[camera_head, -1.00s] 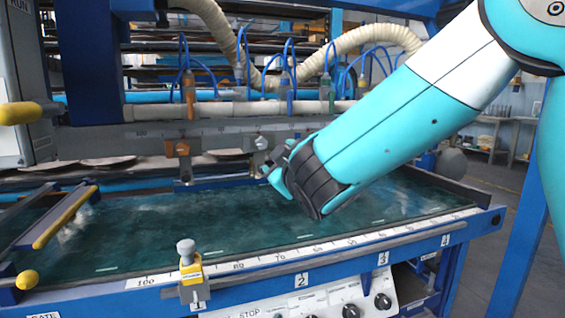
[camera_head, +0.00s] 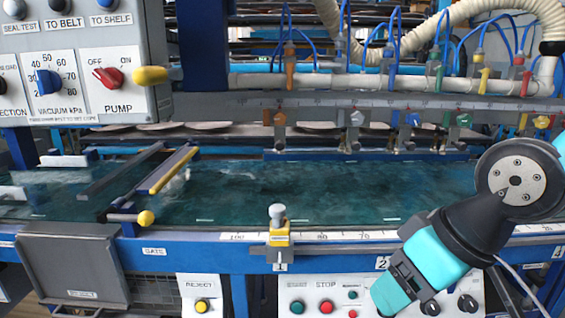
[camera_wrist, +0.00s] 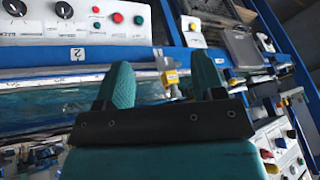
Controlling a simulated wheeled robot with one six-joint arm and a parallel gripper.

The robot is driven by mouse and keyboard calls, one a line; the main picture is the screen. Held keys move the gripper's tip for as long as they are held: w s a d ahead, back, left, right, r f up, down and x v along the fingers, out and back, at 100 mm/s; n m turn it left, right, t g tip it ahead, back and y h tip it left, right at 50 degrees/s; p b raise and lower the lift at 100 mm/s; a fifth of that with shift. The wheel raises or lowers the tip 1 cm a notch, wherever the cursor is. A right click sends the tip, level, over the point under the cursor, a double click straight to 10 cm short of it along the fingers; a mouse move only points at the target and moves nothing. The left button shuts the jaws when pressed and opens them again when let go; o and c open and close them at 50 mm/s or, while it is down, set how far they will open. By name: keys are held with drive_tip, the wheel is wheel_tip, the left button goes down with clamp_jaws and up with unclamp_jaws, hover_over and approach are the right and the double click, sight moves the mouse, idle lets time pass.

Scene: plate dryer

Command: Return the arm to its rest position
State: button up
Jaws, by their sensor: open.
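My arm folds down at the right of the head view, in front of the plate dryer. My gripper (camera_head: 390,290) points down and to the left, before the dryer's front panel, and holds nothing that I can see. In the wrist view my gripper (camera_wrist: 160,78) shows two teal fingers spread apart with an empty gap between them. The wet plate bed (camera_head: 300,188) lies behind and above the gripper in the head view. Part of the front panel's right side is hidden by the gripper and wrist.
The control box (camera_head: 85,70) with a red pump switch (camera_head: 108,77) hangs at upper left. A yellow-knobbed gate bar (camera_head: 173,170) crosses the bed. A yellow stop clamp (camera_head: 278,238) sits on the front scale rail. The front panel (camera_head: 325,285) carries coloured buttons close to my gripper.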

drive_tip(key=s+r+n+g, duration=0.1)
drive_tip(key=s+g, duration=0.2)
drive_tip(key=s, duration=0.5)
wheel_tip(320, 180, up, 15)
drive_tip(key=p, duration=1.5)
drive_tip(key=shift+w+p, duration=0.35)
